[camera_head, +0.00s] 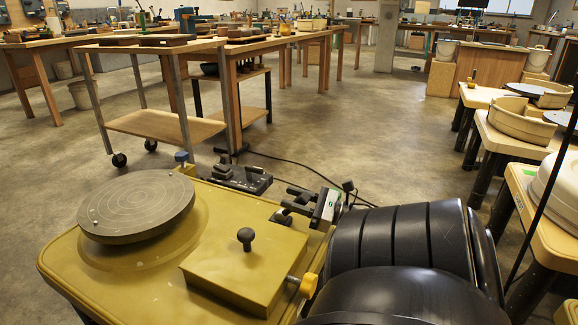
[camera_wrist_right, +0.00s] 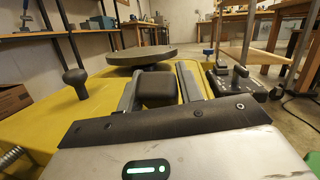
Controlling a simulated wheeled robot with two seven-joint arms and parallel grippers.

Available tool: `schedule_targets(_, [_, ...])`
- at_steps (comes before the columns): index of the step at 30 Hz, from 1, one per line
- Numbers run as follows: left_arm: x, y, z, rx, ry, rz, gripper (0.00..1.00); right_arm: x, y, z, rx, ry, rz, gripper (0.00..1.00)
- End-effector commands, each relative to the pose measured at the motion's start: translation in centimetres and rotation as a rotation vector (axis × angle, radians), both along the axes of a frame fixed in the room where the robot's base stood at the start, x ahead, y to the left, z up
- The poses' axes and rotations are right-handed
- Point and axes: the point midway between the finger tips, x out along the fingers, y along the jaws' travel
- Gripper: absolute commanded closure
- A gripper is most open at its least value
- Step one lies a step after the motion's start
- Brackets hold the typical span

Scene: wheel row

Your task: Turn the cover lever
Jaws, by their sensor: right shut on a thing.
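The potter's wheel has an olive-yellow body (camera_head: 225,215) with a grey round wheel head (camera_head: 137,203). A raised box-like cover (camera_head: 235,275) on it carries an upright black knob (camera_head: 245,238), which also shows in the wrist view (camera_wrist_right: 75,82). A yellow-orange handle (camera_head: 308,285) sticks out from the cover's right side. My right gripper (camera_head: 297,204) is at the body's right edge, behind the cover. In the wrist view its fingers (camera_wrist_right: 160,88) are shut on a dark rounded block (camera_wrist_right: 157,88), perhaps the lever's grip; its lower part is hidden. My left gripper is out of view.
A black control box (camera_head: 238,179) with small levers sits just behind the wheel body, with a cable on the floor. Work tables (camera_head: 145,47) stand at the back left. Other wheels with cream splash pans (camera_head: 515,122) line the right.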

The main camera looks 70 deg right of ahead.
Motion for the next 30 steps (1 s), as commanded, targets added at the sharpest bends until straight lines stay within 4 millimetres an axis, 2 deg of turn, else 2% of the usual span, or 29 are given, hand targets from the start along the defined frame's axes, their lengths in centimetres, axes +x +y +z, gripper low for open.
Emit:
schedule_targets(9, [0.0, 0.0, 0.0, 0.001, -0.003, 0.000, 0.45, 0.1, 0.1, 0.0, 0.001, -0.003, 0.001, 1.00])
schedule_targets(10, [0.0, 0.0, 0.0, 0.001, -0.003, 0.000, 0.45, 0.1, 0.1, 0.0, 0.001, -0.003, 0.001, 0.59])
schedule_targets(12, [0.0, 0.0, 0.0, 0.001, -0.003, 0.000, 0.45, 0.1, 0.1, 0.0, 0.002, -0.002, 0.001, 0.43])
schedule_targets(23, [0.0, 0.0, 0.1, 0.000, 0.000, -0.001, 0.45, -0.4, -0.1, -0.1, 0.002, 0.001, -0.002, 0.43])
schedule_targets(26, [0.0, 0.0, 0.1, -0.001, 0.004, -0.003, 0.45, -1.6, -0.3, -0.4, 0.003, 0.002, -0.003, 0.43])
schedule_targets(30, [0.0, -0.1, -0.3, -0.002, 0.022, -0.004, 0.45, -4.5, -0.7, -1.1, 0.005, 0.004, -0.005, 0.43])
